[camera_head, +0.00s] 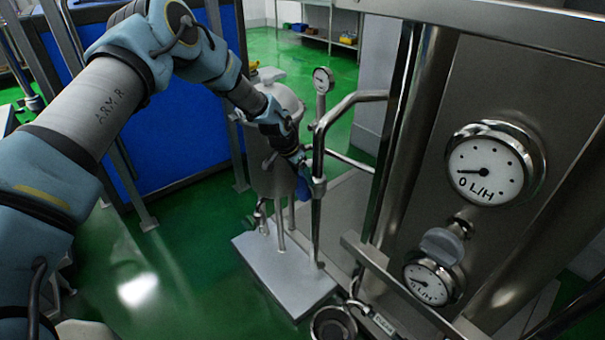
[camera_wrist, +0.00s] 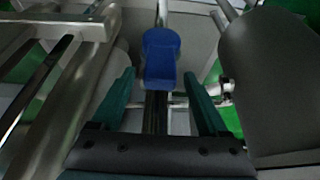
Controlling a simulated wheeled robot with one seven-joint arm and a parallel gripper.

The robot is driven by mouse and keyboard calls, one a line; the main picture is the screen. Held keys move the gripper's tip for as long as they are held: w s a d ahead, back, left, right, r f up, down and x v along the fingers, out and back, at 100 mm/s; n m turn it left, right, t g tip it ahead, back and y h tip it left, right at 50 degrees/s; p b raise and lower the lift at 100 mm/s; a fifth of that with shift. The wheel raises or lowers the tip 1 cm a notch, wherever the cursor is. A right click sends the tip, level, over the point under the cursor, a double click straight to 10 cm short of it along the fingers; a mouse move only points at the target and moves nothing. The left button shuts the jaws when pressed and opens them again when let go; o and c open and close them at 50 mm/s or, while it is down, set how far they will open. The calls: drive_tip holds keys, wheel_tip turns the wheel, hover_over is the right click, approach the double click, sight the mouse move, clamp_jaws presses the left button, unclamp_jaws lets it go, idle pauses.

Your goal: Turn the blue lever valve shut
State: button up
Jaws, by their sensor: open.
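The blue lever (camera_wrist: 161,60) shows in the wrist view, near the top middle, on a steel pipe. My gripper (camera_wrist: 160,88) is open there, with one green finger on each side of the lever's lower end. I cannot tell whether either finger touches it. In the head view my gripper (camera_head: 306,178) is at the upright pipe beside the steel tank, and a small part of the blue lever (camera_head: 303,190) shows just below it. The rest of the lever is hidden by my gripper and the pipe.
A steel tank (camera_head: 272,170) on a grey base plate (camera_head: 285,270) stands close to the pipe. A pressure gauge (camera_head: 322,79) tops the pipe. A steel frame with a large dial (camera_head: 484,170) and a smaller dial (camera_head: 428,284) is on the right. Green floor is open at left.

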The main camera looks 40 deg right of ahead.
drive_tip(key=shift+d+f, duration=0.15)
drive_tip(key=shift+f, duration=0.25)
clamp_jaws()
idle(0.4)
idle(0.9)
